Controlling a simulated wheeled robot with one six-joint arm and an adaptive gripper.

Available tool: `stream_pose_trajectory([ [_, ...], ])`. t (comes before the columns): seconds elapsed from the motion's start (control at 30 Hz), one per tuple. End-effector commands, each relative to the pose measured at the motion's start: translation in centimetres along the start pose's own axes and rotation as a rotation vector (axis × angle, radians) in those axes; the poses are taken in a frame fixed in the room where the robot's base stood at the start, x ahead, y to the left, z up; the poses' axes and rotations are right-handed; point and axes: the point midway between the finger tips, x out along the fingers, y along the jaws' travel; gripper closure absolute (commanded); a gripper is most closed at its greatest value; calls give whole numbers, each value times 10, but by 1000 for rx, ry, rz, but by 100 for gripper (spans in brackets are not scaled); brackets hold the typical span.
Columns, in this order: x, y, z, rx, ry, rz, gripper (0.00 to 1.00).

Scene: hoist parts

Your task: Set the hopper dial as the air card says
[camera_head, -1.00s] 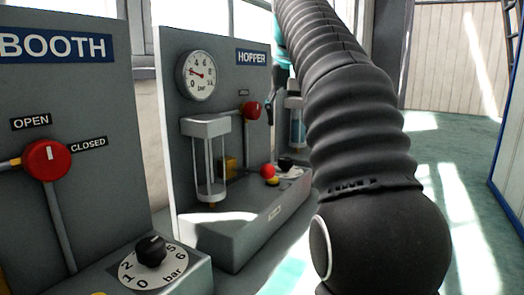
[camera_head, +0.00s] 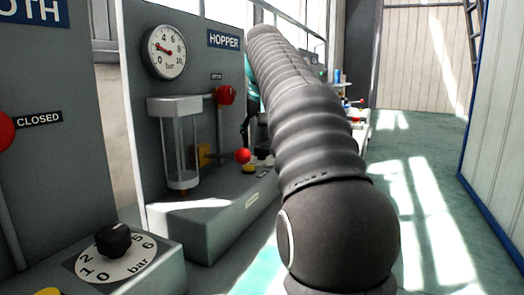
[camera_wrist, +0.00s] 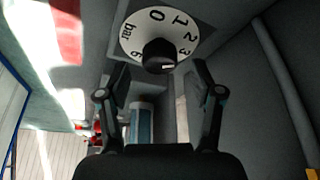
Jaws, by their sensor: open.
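The hopper panel (camera_head: 215,90) carries a HOPPER sign (camera_head: 223,39) and a round bar gauge (camera_head: 164,52) with its red needle toward the upper left. The hopper dial shows only in part near the base ledge, behind my arm. In the wrist view, a white dial plate (camera_wrist: 133,35) with a black knob (camera_wrist: 158,52) appears upside down, apparently the hopper's. A white mark shows at the knob's lower right; the numbers there are hidden. My gripper (camera_wrist: 160,66) is open, its fingers either side of the knob and not visibly touching it. No air card is readable.
A blue cylinder (camera_wrist: 140,125) sits below the dial plate in the wrist view. Floor at right is clear.

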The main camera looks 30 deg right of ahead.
Motion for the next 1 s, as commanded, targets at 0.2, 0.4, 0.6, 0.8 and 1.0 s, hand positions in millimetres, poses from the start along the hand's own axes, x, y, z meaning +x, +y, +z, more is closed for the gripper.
stream_pose_trajectory([
  [0.2,17,0,0,0,0,0,34],
  [0.4,18,0,0,1,1,0,34],
  [0.6,18,0,0,0,0,0,57],
  [0.8,18,0,0,0,0,0,94],
  [1.0,17,1,0,-12,-1,-5,94],
])
